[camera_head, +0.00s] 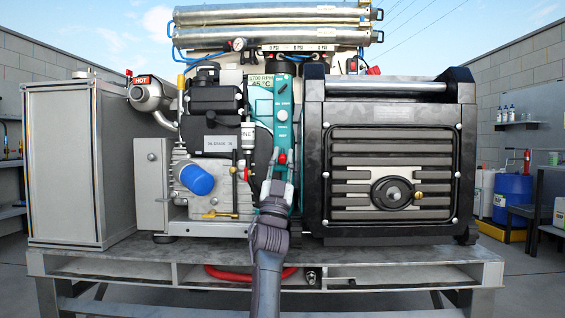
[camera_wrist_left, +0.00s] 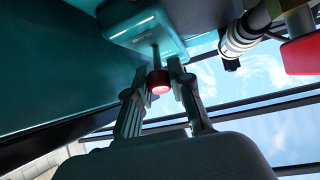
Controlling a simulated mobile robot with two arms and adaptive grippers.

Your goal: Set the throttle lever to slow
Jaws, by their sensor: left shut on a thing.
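The throttle lever is a thin dark stem with a red knob (camera_head: 282,158) on the tall teal panel (camera_head: 283,128) at the middle of the machine. In the left wrist view the red knob (camera_wrist_left: 158,82) sits between my two fingertips, with the stem above it. My left gripper (camera_head: 282,163) comes up from below in front of the teal panel and is shut on the red knob; it also shows in the left wrist view (camera_wrist_left: 158,78). My right gripper is not in view.
A black generator (camera_head: 390,135) stands close to the right of the panel. An engine with a blue cap (camera_head: 197,180) and a red-handled valve (camera_head: 248,174) is close on the left. A grey metal box (camera_head: 65,165) is farther left. All stand on a metal bench (camera_head: 350,255).

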